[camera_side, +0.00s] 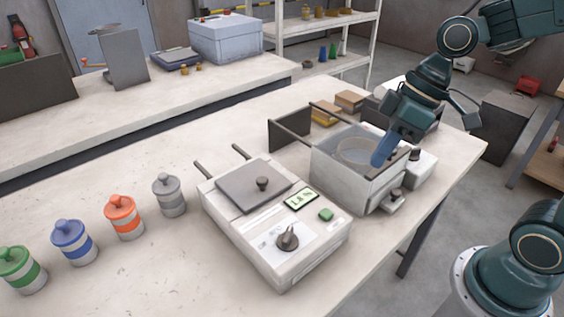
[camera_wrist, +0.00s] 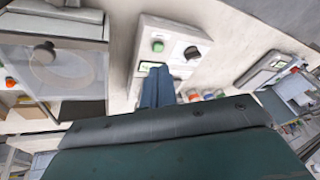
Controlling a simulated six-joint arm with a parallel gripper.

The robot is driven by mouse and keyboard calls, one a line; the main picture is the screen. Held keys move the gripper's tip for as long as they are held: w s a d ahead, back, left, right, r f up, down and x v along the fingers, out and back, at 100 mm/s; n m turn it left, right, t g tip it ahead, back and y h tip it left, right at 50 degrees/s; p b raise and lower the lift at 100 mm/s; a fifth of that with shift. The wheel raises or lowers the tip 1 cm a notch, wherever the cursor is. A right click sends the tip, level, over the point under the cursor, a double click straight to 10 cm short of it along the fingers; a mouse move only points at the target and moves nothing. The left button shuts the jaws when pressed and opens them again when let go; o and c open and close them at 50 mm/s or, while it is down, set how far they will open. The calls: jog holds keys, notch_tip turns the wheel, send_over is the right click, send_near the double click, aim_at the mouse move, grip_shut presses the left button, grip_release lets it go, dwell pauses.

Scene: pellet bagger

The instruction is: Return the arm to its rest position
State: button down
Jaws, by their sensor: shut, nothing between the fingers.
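My gripper (camera_side: 385,150) has blue fingers that are shut with nothing between them. In the wrist view the blue fingers (camera_wrist: 157,87) point up the picture, in front of a white unit with a green button and a dark knob (camera_wrist: 191,53).
A white scale-like unit (camera_side: 275,220) with a dark lid stands left of the box machine. Green, blue, orange and grey jars (camera_side: 123,217) line the bench's left side. Small boxes (camera_side: 349,100) lie behind the machine. The bench front is clear.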

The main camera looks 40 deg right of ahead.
jog(key=s+d+r+m+t+h, duration=0.3)
jog(key=s+d+r+m, duration=0.2)
jog(key=s, duration=0.3)
jog(key=shift+s+d+m+h, duration=0.4)
jog(key=shift+d+m, duration=0.1)
jog(key=shift+d, duration=0.2)
dwell(5.0)
